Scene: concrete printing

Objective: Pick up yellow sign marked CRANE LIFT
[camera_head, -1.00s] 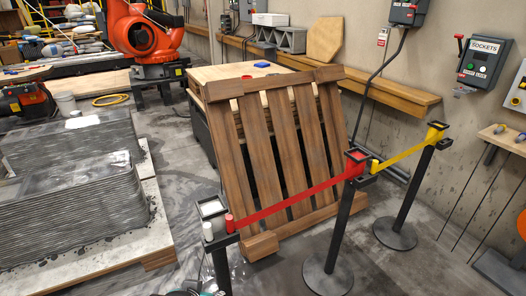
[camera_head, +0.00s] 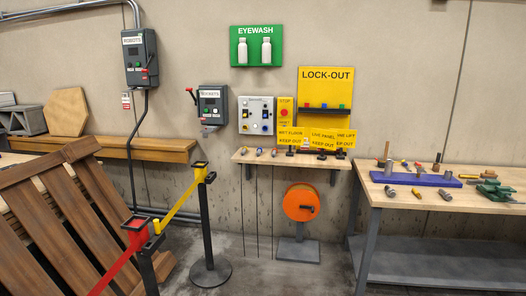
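Several small yellow signs stand on a wall shelf (camera_head: 248,158) below the yellow LOCK-OUT board (camera_head: 326,92). The rightmost yellow sign (camera_head: 346,139) reads "NE LIFT" and "EP OUT", with its left part hidden behind the LIVE PANEL KEEP OUT sign (camera_head: 322,139); it appears to be the CRANE LIFT sign. A WET FLOOR sign (camera_head: 291,136) stands to their left. The signs have small dark bases. Neither of my grippers is in view.
A red and yellow belt barrier with a post (camera_head: 206,225) and a leaning wooden pallet (camera_head: 65,225) stand at left. An orange reel (camera_head: 300,203) is on the floor under the shelf. A workbench (camera_head: 400,185) with tools is at right.

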